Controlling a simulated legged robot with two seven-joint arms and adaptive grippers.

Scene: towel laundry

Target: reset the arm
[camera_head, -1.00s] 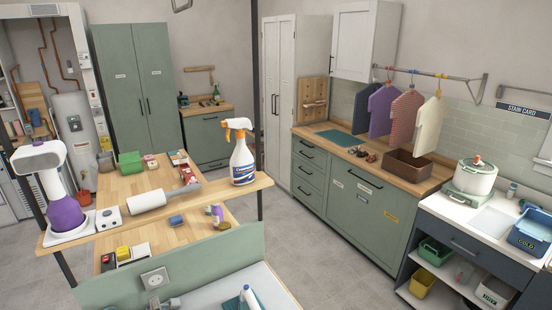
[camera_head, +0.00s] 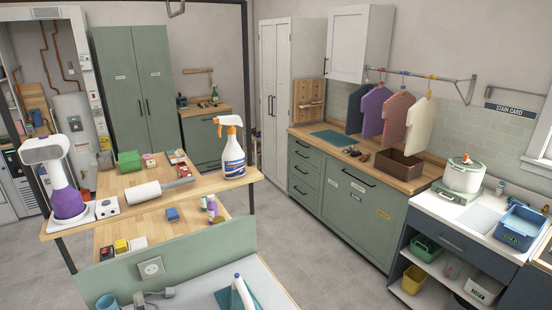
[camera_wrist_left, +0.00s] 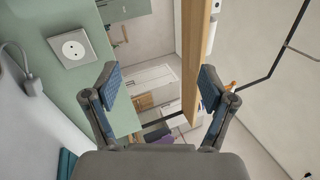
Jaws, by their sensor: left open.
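My left gripper (camera_wrist_left: 161,88) shows in the left wrist view. Its two dark-padded fingers are spread wide apart with nothing between them. A green panel with a white wall socket (camera_wrist_left: 74,49) lies to the left of the fingers, and a wooden shelf edge (camera_wrist_left: 194,60) runs behind the right finger. The same socket (camera_head: 151,268) shows at the lower left in the head view. I cannot make out either gripper clearly in the head view. My right gripper is not in view.
A wooden shelf (camera_head: 120,213) carries a spray bottle (camera_head: 233,150), a lint roller (camera_head: 145,194) and a purple-and-white steamer (camera_head: 64,182). Grey floor (camera_head: 318,270) is clear at the centre right.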

